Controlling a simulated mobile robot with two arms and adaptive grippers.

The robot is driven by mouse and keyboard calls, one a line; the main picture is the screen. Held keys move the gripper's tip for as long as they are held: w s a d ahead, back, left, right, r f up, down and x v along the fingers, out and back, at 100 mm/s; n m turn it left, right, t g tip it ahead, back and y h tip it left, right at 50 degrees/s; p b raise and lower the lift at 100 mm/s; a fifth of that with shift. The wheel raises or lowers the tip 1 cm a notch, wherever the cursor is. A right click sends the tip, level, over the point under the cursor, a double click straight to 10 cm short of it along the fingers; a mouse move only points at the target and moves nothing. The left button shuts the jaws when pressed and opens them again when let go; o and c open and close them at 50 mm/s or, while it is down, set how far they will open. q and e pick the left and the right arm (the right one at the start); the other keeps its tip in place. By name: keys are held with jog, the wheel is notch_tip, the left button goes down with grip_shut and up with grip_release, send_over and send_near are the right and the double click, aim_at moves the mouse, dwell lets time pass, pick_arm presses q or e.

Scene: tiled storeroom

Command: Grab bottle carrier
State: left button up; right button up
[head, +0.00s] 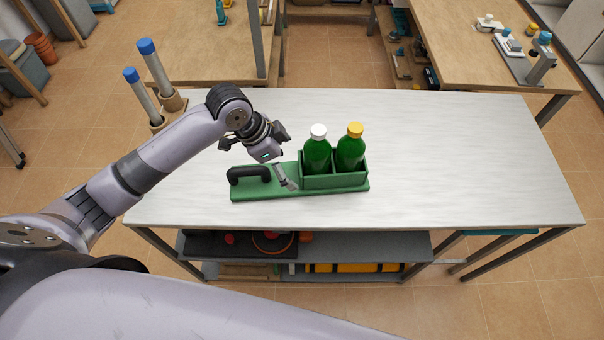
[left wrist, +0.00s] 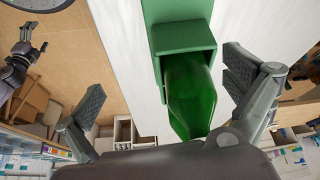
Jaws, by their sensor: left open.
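The green bottle carrier (head: 345,182) lies on the pale table, with a black handle (head: 249,174) at its left end and a box at its right. Two green bottles stand upright in the box, one white-capped (head: 318,152), one yellow-capped (head: 350,150). My left gripper (head: 256,163) is open and empty, its fingers spread above the carrier between handle and box. In the left wrist view the carrier (left wrist: 180,12) and one bottle (left wrist: 190,95) show near the open fingers (left wrist: 165,82). A small dark gripper (left wrist: 34,42), apparently my right one, shows there; its jaw state is unclear.
Two blue-capped tubes (head: 142,95) stand in a wooden holder (head: 170,103) at the table's back left, beside my left arm. The table's right side (head: 460,160) is clear. A shelf (head: 365,247) with items lies below. Other workbenches (head: 480,40) stand behind.

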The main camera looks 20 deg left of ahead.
aim_at(300, 162)
pick_arm(q)
jog(key=w+a+r+m, duration=0.1)
jog(key=w+a+r, duration=0.1)
jog(key=a+r, duration=0.4)
jog(key=shift+g, duration=0.4)
jog(key=x, duration=0.4)
jog(key=d+p+x, duration=0.1)
jog(key=x, duration=0.2)
jog(key=p+x, duration=0.1)
jog(key=x, duration=0.3)
jog(key=shift+w+d, duration=0.3)
jog(key=p+x, duration=0.1)
jog(key=x, duration=0.3)
jog(key=shift+w+d+f+p, duration=0.15)
jog(key=shift+w+d+p, duration=0.1)
jog(key=shift+p, duration=0.05)
jog(key=shift+w+d+f, duration=0.1)
jog(key=shift+d+f, duration=0.05)
jog(key=shift+f, duration=0.35)
jog(key=shift+c, duration=0.4)
jog(key=c, duration=1.3)
jog(key=shift+w+r, duration=0.15)
jog(key=shift+c, duration=0.5)
jog(key=shift+r, duration=0.2)
jog(key=shift+c, duration=0.2)
